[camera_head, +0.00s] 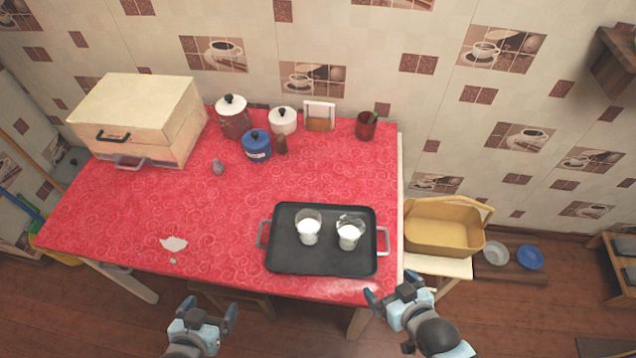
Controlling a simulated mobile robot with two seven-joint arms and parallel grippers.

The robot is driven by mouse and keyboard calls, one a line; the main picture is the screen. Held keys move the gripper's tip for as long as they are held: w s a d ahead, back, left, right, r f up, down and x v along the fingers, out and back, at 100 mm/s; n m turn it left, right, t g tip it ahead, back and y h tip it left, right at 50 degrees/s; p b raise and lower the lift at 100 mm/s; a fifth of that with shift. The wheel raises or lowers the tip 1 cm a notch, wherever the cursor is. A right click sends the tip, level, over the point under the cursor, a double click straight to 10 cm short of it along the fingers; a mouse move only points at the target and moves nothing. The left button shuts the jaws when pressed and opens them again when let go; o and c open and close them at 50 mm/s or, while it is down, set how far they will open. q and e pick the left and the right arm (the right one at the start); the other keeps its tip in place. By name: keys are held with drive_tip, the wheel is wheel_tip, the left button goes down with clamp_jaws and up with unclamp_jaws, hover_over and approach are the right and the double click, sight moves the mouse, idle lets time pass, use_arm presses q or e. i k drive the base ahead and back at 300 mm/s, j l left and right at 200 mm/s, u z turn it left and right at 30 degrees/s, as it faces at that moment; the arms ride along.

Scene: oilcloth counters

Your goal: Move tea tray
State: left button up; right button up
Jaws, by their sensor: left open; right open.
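The black tea tray (320,262) lies flat on the red oilcloth table (120,215), near its front right corner. It has a grey handle at each short side. Two glasses with white contents stand on it, a left glass (308,228) and a right glass (350,233). My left gripper (211,308) is open and empty in front of the table, left of the tray and apart from it. My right gripper (391,287) is open and empty just off the table's front right corner, below the tray's right handle and apart from it.
A cream box (135,115), a blue pot (256,146), a dark red canister (232,118), a white pot (283,121) and a red cup (366,126) stand toward the back. A yellow basket (442,228) sits on a stool at right. The table's middle is mostly clear.

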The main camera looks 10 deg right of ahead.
sight(285, 253)
drive_tip(key=k+l+u, duration=0.2)
drive_tip(key=l, duration=0.2)
drive_tip(key=k+l+u, duration=0.2)
drive_tip(key=l, duration=0.15)
drive_tip(key=k+l+u, duration=0.2)
drive_tip(key=l, duration=0.2)
drive_tip(key=i, duration=0.1)
